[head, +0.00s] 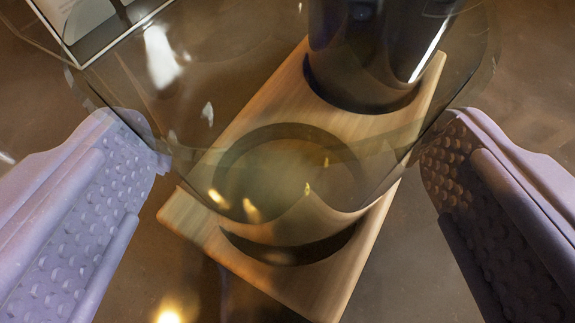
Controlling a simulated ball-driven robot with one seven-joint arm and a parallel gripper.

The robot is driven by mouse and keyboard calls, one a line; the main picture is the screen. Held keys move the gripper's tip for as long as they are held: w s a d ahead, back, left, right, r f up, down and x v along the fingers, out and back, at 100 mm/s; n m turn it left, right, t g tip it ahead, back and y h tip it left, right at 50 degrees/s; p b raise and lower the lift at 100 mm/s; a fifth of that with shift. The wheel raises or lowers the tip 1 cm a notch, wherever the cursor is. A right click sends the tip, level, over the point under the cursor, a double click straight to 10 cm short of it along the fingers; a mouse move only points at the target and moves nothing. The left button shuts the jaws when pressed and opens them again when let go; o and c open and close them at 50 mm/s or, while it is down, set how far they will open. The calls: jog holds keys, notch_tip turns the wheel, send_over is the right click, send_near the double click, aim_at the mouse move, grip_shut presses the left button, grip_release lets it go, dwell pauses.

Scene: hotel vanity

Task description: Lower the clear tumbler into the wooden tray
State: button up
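The clear tumbler (245,75) fills the upper middle of the head view, large and see-through. My gripper (292,158) has one pale, studded finger on each side of it, and the fingertips appear to press on its walls. The wooden tray (187,218) lies below, slanting from lower left to upper right. Its near round recess (290,250) looks empty and is partly seen through the glass, which bends its outline. The tumbler's base appears over this recess; the exact gap in height cannot be told.
A dark, glossy cup (375,45) stands in the tray's far recess, close behind the tumbler. A white-edged, frame-like object (95,35) lies at the upper left.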

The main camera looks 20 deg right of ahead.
jog(key=p+v, duration=0.1)
jog(key=v, duration=0.6)
jog(key=shift+s+a+r, duration=0.15)
jog(key=shift+s, duration=0.2)
dwell(0.4)
